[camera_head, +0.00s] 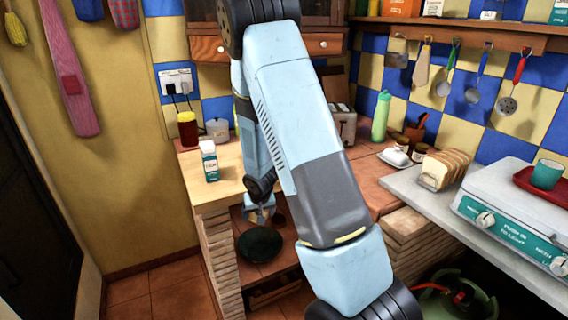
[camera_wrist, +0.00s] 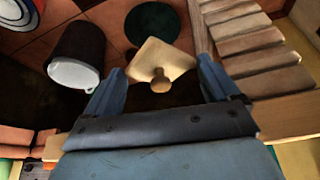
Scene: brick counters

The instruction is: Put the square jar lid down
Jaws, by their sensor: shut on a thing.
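The square jar lid (camera_wrist: 165,57) is a pale wooden plate with a round knob, seen in the wrist view between my fingertips. My gripper (camera_wrist: 160,66) is shut on it, with a finger at either edge. The lid is tilted in this view, and its knob points toward the wrist. In the head view my gripper (camera_head: 262,203) is low, by the front of the wooden-topped counter and above a lower brick shelf. The lid (camera_head: 254,215) shows there only as a small pale patch. My arm hides part of the counter behind.
A dark green round thing (camera_head: 259,245) lies on the lower shelf; it also shows in the wrist view (camera_wrist: 152,22). A dark cylinder with a pale end (camera_wrist: 76,52) is left of the lid. A white and green carton (camera_head: 209,163) stands on the counter. Brick walls flank the shelf.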

